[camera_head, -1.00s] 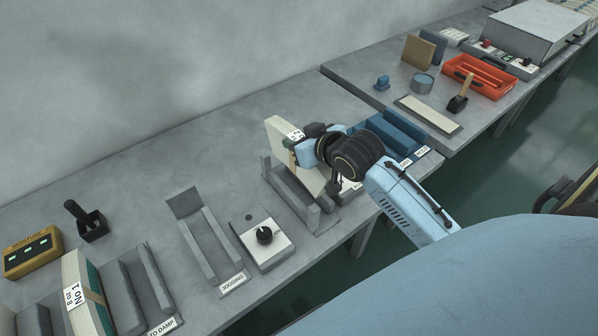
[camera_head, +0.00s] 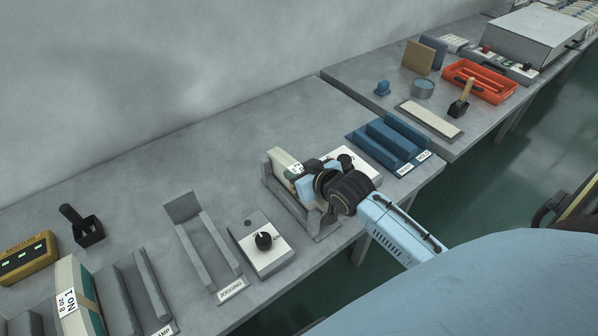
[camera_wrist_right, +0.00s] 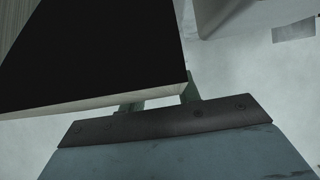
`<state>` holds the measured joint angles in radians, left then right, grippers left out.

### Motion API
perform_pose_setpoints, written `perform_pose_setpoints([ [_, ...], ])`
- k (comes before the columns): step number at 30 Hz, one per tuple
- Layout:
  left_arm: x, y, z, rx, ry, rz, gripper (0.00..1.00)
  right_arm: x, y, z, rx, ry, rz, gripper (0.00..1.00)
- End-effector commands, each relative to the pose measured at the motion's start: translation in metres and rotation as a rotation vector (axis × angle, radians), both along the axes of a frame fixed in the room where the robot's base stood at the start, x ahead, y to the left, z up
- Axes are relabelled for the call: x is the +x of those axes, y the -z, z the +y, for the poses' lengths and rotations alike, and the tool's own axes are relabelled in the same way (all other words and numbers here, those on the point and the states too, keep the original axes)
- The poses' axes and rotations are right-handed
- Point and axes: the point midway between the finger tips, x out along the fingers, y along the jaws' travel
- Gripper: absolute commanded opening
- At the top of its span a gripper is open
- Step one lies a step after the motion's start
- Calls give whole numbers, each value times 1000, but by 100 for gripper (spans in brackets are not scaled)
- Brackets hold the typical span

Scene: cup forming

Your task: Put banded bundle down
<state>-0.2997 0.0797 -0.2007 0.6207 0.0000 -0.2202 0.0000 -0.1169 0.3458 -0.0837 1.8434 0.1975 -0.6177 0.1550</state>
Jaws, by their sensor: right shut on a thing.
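The banded bundle (camera_head: 281,159) is a cream block with a white label, in the middle of the head view. It sits down between the walls of a grey holder (camera_head: 272,186). My right gripper (camera_head: 306,184) is shut on the bundle from the right side. In the right wrist view, a large dark face with a pale edge (camera_wrist_right: 150,101) fills the upper left, close above the gripper. The fingertips are mostly hidden there. Whether the bundle touches the holder's floor cannot be seen. My left gripper is not in view.
A white-topped box with a black knob (camera_head: 263,240) and an empty grey jogging tray (camera_head: 226,258) stand left of the holder. Another knob box (camera_head: 362,168) and a blue two-slot rack (camera_head: 385,145) stand right. Another labelled bundle (camera_head: 80,296) is at lower left.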

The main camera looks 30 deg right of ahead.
Motion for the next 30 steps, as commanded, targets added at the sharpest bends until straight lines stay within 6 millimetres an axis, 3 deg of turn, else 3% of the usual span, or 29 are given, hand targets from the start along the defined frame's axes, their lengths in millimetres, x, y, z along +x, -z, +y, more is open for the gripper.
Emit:
perform_pose_setpoints([
  [3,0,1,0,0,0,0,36,1,1,0,0,0,-5,0],
  [4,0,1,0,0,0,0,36,0,3,0,0,0,1,35],
  [9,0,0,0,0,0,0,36,0,3,0,0,0,1,54],
  [19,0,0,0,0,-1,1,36,0,-2,0,0,0,-1,54],
  [23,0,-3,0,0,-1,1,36,-15,-8,-2,0,1,2,54],
  [30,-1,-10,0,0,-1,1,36,-60,-32,-5,-2,-1,4,54],
])
